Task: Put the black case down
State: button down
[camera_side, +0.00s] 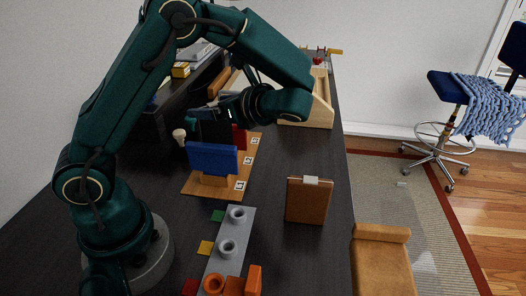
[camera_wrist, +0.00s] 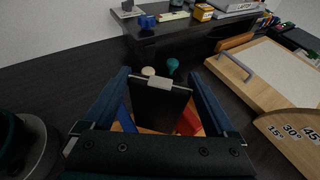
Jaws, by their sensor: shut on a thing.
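My gripper (camera_side: 222,112) is shut on the black case (camera_side: 213,131), above a wooden board (camera_side: 194,186) with white marker tags. In the wrist view the black case (camera_wrist: 158,106), with a pale clip on its top edge, stands between the two fingers of my gripper (camera_wrist: 160,84). A blue case (camera_side: 212,159) stands in front of the black case in the side view, and a red case (camera_side: 240,137) shows behind it. The bottom of the black case is hidden, so I cannot tell whether it touches the board.
A brown case (camera_side: 307,201) with a white clip stands on the dark desk to the right. A grey strip with rings (camera_side: 230,238) and orange blocks (camera_side: 235,286) lie in front. A wooden ramp (camera_wrist: 275,75) is at the right in the wrist view. A dark shelf runs behind.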

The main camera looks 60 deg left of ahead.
aim_at(218, 125)
jog(key=shift+f, duration=2.4)
grip_release()
jog(key=v, duration=1.2)
jog(key=s+d+r+n+t+h, duration=0.1)
jog(key=s+d+n+t+h, duration=0.1)
jog(key=s+n+t+h, duration=0.2)
jog(key=s+d+n+t+h, duration=0.2)
jog(key=s+n+t+h, duration=0.2)
jog(key=n+h, duration=0.5)
jog(key=shift+s+d+r+n+h, duration=0.35)
jog(key=shift+s+n+h, duration=0.05)
jog(key=shift+s+n, duration=1)
